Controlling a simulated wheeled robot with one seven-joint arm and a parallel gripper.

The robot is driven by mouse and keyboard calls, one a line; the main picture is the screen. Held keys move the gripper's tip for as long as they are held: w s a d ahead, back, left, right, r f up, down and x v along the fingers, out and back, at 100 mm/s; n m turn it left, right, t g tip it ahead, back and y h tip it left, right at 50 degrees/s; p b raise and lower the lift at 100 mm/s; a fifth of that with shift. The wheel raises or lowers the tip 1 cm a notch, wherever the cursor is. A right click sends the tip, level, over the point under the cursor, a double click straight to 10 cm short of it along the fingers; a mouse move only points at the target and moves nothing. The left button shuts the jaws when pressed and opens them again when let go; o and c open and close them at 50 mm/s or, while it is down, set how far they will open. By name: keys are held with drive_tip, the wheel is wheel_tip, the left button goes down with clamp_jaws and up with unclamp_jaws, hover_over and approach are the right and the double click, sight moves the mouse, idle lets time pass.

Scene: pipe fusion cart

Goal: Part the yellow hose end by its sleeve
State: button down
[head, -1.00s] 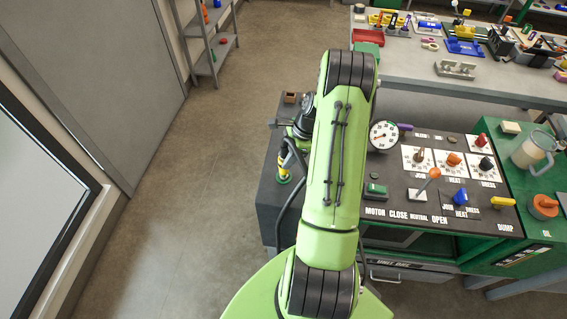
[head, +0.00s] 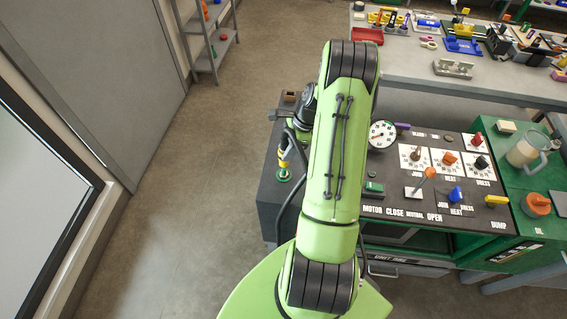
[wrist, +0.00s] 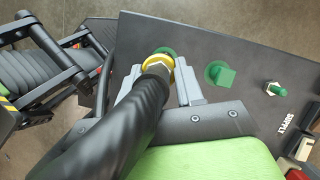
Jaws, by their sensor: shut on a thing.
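The yellow hose end (wrist: 157,56) shows in the wrist view as a steel fitting with a yellow ring, on a thick black hose. My gripper (wrist: 160,84) is shut on it, with one grey finger on each side of the fitting. A round green port (wrist: 168,50) lies just beyond the ring. I cannot tell from this angle whether the fitting is still joined to it. My fingers are hidden there behind my green arm.
The cart's control panel (head: 395,201), with a gauge (head: 382,134) and levers, lies right of my arm. The floor (head: 215,170) to the left is clear.

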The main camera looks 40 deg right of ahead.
sight(282, 138)
wheel_tip(282, 138, up, 9)
drive_tip(key=p, duration=0.8)
drive_tip(key=shift+r, duration=0.15)
drive_tip(key=shift+f, duration=0.2)
